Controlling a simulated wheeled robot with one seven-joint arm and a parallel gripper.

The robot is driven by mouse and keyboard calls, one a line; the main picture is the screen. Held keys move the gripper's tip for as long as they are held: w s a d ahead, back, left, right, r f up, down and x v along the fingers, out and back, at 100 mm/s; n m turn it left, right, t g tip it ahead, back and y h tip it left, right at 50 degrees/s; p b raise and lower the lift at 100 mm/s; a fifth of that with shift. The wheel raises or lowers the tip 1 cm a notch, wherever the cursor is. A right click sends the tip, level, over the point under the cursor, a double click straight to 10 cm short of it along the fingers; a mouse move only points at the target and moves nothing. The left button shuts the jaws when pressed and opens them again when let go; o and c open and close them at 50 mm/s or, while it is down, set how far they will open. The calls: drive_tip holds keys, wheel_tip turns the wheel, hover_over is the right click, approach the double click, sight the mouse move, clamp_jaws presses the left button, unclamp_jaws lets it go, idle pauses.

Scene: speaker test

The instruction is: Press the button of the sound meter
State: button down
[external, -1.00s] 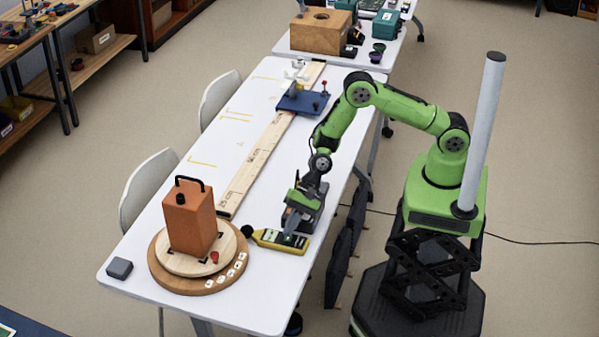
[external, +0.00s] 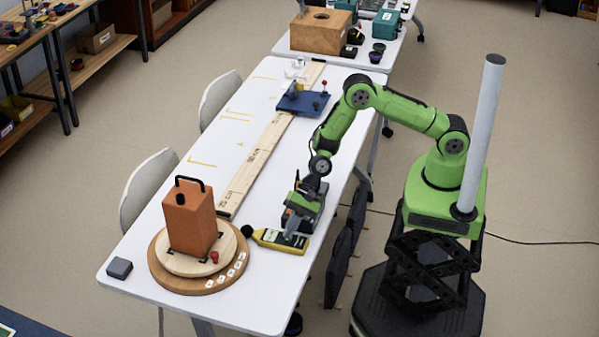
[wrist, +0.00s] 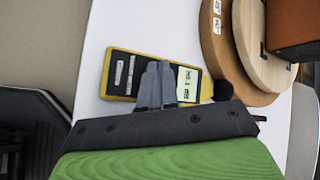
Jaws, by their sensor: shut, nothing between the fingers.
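The sound meter (external: 268,238) is yellow with a dark face and a round black tip, and lies flat on the white table near its right edge. In the wrist view the sound meter (wrist: 121,75) shows a small lit screen and pale marks on its face. My gripper (external: 294,230) points down over the meter in the external view. In the wrist view my gripper (wrist: 157,72) has its grey fingers together, in front of the middle of the meter's face. The fingers hide part of the face; I cannot tell if they touch it. The button cannot be made out.
An orange box (external: 189,225) with a black handle stands on a round wooden turntable (external: 160,275) left of the meter. A small grey block (external: 119,268) lies at the table's near-left corner. A marked wooden board (external: 255,160) and a blue stand (external: 302,103) lie farther back.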

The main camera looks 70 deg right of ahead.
idle(0.3)
drive_tip(key=shift+r+p, duration=0.65)
drive_tip(key=shift+r, duration=0.2)
drive_tip(key=shift+r, duration=0.1)
wheel_tip(320, 180, up, 6)
drive_tip(key=p, duration=0.4)
